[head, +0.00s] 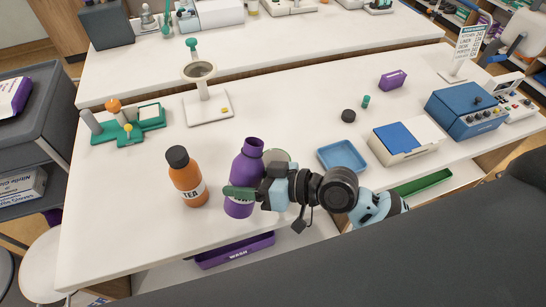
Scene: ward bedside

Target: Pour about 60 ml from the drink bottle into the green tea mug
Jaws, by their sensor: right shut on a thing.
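A purple bottle (247,163) with an uncapped neck stands about upright near the front of the white table; the gripper hides most of its label. My right gripper (241,193) is shut around its body from the right. I cannot tell whether its base touches the table. An orange bottle (186,178) labelled TEA, with a black cap, stands upright to the left. My left gripper is out of view.
A loose black cap (348,116) lies behind a blue tray (343,157). A white stand with a ring (208,108) and a green rack (128,126) are at the back left. A blue device (465,110) stands right. The table's left front is clear.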

